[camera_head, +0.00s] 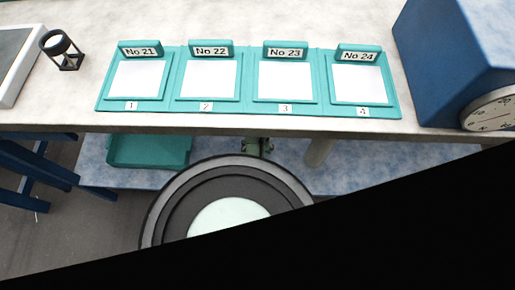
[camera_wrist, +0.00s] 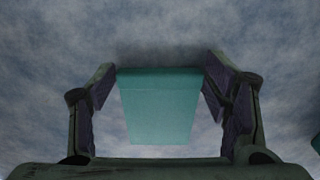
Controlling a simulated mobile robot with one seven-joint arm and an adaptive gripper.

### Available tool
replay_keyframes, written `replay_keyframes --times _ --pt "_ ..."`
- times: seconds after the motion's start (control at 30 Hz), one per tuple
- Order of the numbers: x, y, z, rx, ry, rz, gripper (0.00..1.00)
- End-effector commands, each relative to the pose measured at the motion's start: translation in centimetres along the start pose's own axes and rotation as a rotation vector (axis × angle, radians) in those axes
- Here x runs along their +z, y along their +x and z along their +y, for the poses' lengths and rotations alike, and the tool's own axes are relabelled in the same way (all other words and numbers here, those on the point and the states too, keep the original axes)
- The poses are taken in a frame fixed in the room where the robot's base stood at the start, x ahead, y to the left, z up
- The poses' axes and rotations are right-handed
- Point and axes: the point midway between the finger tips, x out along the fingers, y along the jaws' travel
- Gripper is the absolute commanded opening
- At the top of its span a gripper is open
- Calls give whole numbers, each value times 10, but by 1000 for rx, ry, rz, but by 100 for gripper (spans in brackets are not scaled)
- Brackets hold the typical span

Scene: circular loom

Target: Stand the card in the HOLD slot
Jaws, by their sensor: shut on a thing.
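My gripper (camera_wrist: 161,72) shows in the wrist view with its two fingers against the sides of a plain teal piece (camera_wrist: 160,108). The piece looks like the card or its holder, and no writing shows on the side facing me. It is over a mottled blue-grey surface, and I cannot tell whether it touches that surface. I cannot make out a slot marked HOLD in either view. I cannot clearly make out my gripper or the held piece in the head view.
A teal rack (camera_head: 245,107) on the pale counter carries tabs No 21 to No 24 above white panels. An hourglass (camera_head: 64,50) stands left, a blue box (camera_head: 455,50) with a dial (camera_head: 490,110) right. A teal tray (camera_head: 150,152) sits on the lower blue shelf (camera_head: 375,158). Black hides the lower right.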

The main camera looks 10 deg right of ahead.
Motion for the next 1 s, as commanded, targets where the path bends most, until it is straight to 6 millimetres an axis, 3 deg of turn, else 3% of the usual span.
replay_keyframes --times 0.3,0.67,0.83,1.0 --pt "0 0 0 0 0 0 90" --pt "0 -3 0 0 0 1 90" --pt "-2 -23 0 0 0 4 90" --pt "-2 -60 0 0 0 5 90"
